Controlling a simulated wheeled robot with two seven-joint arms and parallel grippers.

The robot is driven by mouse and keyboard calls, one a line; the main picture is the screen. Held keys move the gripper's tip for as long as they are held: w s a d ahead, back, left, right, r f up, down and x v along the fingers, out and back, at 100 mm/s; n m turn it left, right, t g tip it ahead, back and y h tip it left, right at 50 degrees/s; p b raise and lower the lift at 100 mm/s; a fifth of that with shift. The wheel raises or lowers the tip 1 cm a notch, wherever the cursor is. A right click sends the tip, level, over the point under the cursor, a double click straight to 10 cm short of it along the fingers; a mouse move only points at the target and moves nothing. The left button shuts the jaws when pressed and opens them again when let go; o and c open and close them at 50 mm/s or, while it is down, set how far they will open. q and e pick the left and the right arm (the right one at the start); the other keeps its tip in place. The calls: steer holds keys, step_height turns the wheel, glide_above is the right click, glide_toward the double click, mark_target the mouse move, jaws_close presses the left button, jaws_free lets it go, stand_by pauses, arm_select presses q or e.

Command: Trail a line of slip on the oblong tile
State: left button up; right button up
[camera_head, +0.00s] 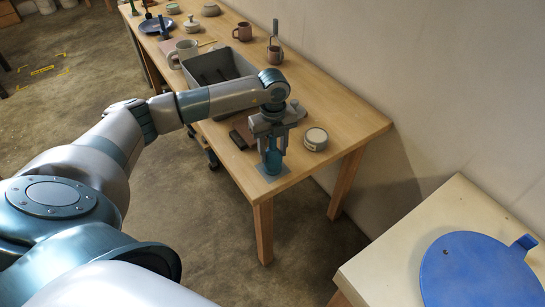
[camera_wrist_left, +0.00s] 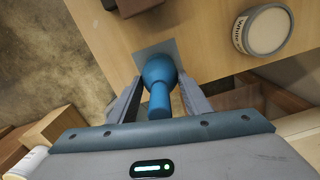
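A blue bulb-shaped bottle (camera_head: 273,161), which looks like the slip trailer, stands upright on a thin grey square (camera_head: 257,162) at the table's near corner. My left gripper (camera_head: 272,143) points down over it, with one finger on each side. In the left wrist view the bottle (camera_wrist_left: 158,75) lies between the fingers. They look open, very close to its sides; contact is hard to judge. A flat brown piece (camera_head: 243,127), perhaps the oblong tile, lies just behind my gripper, partly hidden. My right gripper is not in view.
A lidded round jar (camera_head: 316,139) stands close to the right of my gripper. A dark block (camera_head: 237,140) lies to the left. A grey bin (camera_head: 218,68), mugs and bowls stand farther back. The wooden table's (camera_head: 350,120) right part is clear.

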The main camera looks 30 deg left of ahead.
mark_target(277, 155)
arm_select(q)
steer(key=c, duration=0.7)
steer(key=shift+r+p, duration=2.1)
steer(key=shift+r, duration=1.45)
steer(key=shift+d, duration=0.1)
steer(key=m, duration=0.1)
steer(key=d+m, duration=0.1)
steer(key=shift+d+r+m, duration=0.2)
steer(key=shift+r+m, duration=0.05)
steer(key=shift+m, duration=0.15)
steer(key=s+d+r+n+b, duration=0.2)
steer(key=s+d+n, duration=0.4)
steer(key=n, duration=0.7)
steer(key=s+d+r+n+b, duration=0.3)
steer(key=s+d+n, duration=0.4)
steer(key=n, duration=0.7)
steer(key=shift+d+r+n+b, duration=0.25)
steer(key=shift+d+n+b, duration=0.05)
steer(key=shift+d+b, duration=0.25)
